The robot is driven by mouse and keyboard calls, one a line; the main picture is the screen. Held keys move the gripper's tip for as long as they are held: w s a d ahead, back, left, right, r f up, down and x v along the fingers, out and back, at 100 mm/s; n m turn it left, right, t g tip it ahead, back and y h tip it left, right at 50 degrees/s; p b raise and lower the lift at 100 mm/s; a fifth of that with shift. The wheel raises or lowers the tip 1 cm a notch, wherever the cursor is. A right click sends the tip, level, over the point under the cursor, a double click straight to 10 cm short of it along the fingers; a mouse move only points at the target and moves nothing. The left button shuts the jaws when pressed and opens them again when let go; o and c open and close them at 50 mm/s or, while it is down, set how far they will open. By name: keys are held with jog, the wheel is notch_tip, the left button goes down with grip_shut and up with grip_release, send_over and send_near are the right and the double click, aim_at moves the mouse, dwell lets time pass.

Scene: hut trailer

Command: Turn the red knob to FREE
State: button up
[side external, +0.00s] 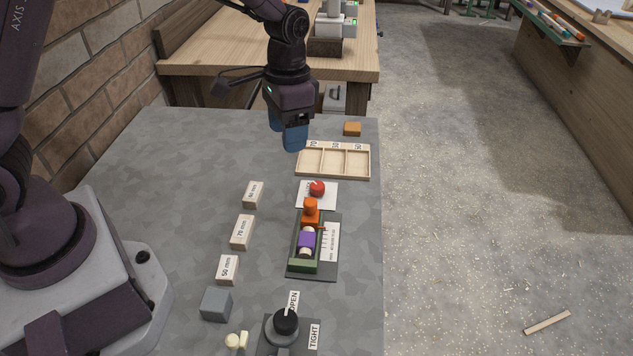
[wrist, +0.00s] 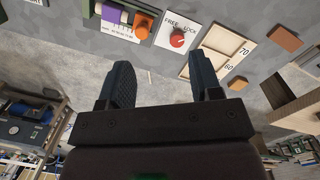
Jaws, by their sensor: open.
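The red knob (side external: 317,187) sits on a small white plate (side external: 329,202) on the grey table. In the wrist view the knob (wrist: 177,40) shows ahead of the fingertips, and its plate (wrist: 164,40) reads FREE on the left and LOCK on the right. Which label the knob points to is too small to tell surely. My gripper (side external: 286,142) hangs above the table, behind and left of the knob in the side view. Its blue fingers are apart, empty and not touching the knob; both also show in the wrist view (wrist: 158,75).
A green fixture (side external: 304,268) with an orange part (side external: 310,210) and a purple piece (side external: 307,239) stands close to the knob. A wooden compartment tray (side external: 333,177) lies behind it. Labelled blocks (side external: 242,232) stand left; a black knob (side external: 286,321) is in front.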

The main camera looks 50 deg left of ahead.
jog(key=m, duration=0.1)
send_over(316, 185)
jog(key=s, duration=0.2)
notch_tip(316, 185, down, 4)
jog(key=w+m, duration=0.2)
jog(key=shift+t, duration=0.4)
notch_tip(316, 185, down, 12)
jog(key=shift+f, duration=0.2)
jog(key=c, duration=0.9)
jog(key=shift+c, duration=0.2)
